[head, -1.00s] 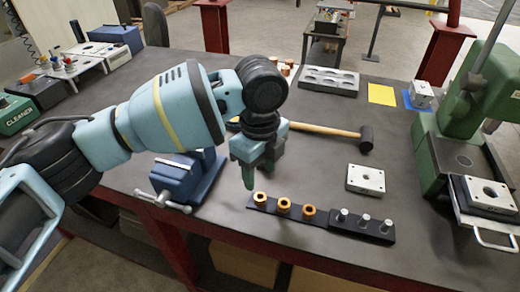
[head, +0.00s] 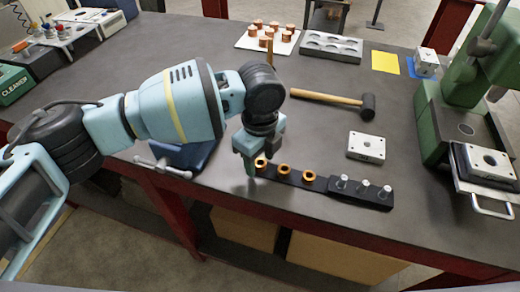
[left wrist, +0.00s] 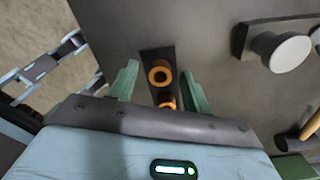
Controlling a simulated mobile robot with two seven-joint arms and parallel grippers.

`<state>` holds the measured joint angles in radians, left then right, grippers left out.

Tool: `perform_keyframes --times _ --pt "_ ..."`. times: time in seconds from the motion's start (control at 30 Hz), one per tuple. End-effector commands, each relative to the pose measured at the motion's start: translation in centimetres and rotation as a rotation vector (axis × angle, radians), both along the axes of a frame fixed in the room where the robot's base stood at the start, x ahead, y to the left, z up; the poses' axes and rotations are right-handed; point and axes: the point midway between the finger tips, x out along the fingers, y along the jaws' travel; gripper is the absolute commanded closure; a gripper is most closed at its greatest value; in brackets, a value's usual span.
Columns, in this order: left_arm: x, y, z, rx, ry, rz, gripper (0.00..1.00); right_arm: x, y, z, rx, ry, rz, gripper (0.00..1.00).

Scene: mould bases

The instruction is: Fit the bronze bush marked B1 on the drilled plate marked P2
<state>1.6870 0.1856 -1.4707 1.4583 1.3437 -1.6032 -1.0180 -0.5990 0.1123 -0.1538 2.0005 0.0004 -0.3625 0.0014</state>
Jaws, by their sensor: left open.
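Three bronze bushes stand in a row on a black strip (head: 333,183): the left one (head: 260,162), the middle one (head: 283,170) and the right one (head: 309,176). No mark is legible on them. My left gripper (head: 256,168) is open at the left bush, partly covering it. In the left wrist view, a bush (left wrist: 160,75) shows between the open fingers, with another (left wrist: 167,102) partly hidden by the gripper body. A drilled plate (head: 366,146) lies right of centre; another (head: 488,160) sits at the press, and a third (head: 425,60) at the back right. Their marks are unreadable.
A hammer (head: 330,99) lies behind. A blue vise (head: 185,155) is partly hidden by my arm. A green press (head: 450,120) stands at the right. A grey tray (head: 331,47) is at the back.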

Motion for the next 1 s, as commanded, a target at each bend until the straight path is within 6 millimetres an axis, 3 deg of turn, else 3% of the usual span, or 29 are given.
perform_keyframes --times 0.27,0.63,1.0 --pt "0.01 0.00 -0.10 -0.001 -0.001 0.000 0.51 0.03 -0.01 -0.07 0.000 0.001 0.000 0.64" --pt "0.01 -0.01 -0.08 -0.001 -0.001 0.000 1.00 -0.49 -0.04 -0.38 -0.002 0.013 0.000 0.64" --pt "0.03 -0.03 0.69 -0.001 -0.003 0.000 1.00 -0.49 -0.03 0.15 -0.002 0.009 0.001 0.64"
